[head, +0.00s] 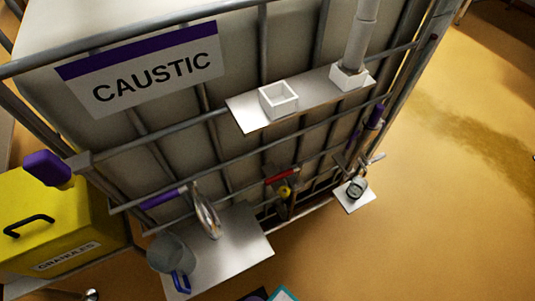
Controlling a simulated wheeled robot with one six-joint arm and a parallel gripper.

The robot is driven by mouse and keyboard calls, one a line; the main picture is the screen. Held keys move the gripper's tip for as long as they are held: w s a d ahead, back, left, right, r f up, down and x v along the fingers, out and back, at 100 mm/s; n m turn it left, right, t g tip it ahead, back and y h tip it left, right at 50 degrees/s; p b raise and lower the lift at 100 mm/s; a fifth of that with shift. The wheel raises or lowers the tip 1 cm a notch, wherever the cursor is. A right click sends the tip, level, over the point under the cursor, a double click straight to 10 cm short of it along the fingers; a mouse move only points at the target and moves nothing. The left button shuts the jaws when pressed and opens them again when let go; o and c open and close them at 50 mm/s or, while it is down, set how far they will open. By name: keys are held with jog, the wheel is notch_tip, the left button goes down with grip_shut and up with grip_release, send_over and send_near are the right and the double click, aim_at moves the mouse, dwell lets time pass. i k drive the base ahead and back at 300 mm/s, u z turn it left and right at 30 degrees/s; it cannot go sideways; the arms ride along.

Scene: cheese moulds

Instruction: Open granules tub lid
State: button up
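The yellow granules tub (95,225) stands at the left edge of the head view, partly cut off by the frame. It has a white label reading GRANULES (67,257) on its front. A black bow handle (28,226) sits on its yellow top, and the lid looks closed. My gripper is not in view.
A caged tank labelled CAUSTIC (140,68) fills the middle. A purple block (46,169) juts out above the tub. A grey shelf (235,250) beside the tub holds a clear jug (170,254). Another shelf (250,118) holds white holders. Yellow floor is clear at right.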

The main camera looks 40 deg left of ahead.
aim_at(31, 195)
jog(key=u, duration=0.9)
jog(key=k, duration=0.1)
jog(key=u, duration=2.95)
jog(key=i, duration=0.7)
jog(key=z, duration=0.9)
